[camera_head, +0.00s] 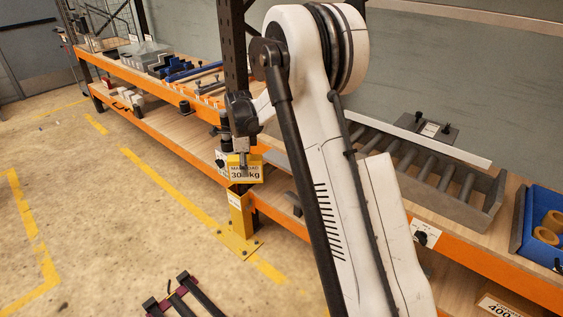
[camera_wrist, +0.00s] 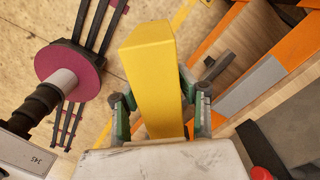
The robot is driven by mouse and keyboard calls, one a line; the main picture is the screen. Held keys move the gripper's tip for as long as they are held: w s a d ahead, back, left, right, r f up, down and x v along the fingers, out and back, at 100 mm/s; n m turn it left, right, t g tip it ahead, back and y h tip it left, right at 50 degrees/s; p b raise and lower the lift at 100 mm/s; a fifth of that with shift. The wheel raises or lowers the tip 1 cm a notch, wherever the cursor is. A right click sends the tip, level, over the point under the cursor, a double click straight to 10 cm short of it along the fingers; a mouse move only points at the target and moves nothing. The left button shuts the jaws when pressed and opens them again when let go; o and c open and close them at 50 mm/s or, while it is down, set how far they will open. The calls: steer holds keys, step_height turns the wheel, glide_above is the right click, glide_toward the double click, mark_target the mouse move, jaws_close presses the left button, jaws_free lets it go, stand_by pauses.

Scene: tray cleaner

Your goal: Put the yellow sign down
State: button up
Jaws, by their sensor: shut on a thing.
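The yellow sign (camera_head: 244,176) carries a white panel with black text that reads about "MAX LOAD 30 kg". It hangs in my gripper (camera_head: 241,160), in front of the orange shelf edge and above the yellow post guard. In the wrist view the sign (camera_wrist: 148,70) is a plain yellow block, seen from behind or above. The green-and-grey fingers of my gripper (camera_wrist: 161,112) press on its two sides. Whether the sign touches the shelf beam behind it cannot be told.
The yellow post guard (camera_head: 239,215) is bolted to the floor. The lower shelf (camera_head: 175,126) has bare wood left of the sign. A roller conveyor (camera_head: 440,180) and a blue bin (camera_head: 541,230) stand at right. A dark red-based rack (camera_head: 184,297) lies below.

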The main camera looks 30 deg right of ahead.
steer(key=w+d+f+m, duration=0.1)
steer(key=w+d+m, duration=0.2)
steer(key=m, duration=0.6)
glide_above(281, 159)
steer(key=shift+s+f, duration=0.1)
steer(key=shift+f, duration=0.35)
steer(key=shift+f+p, duration=0.3)
steer(key=shift+f, duration=1.3)
steer(key=shift+f, duration=0.15)
steer(key=o, duration=1.3)
steer(key=shift+c, duration=0.2)
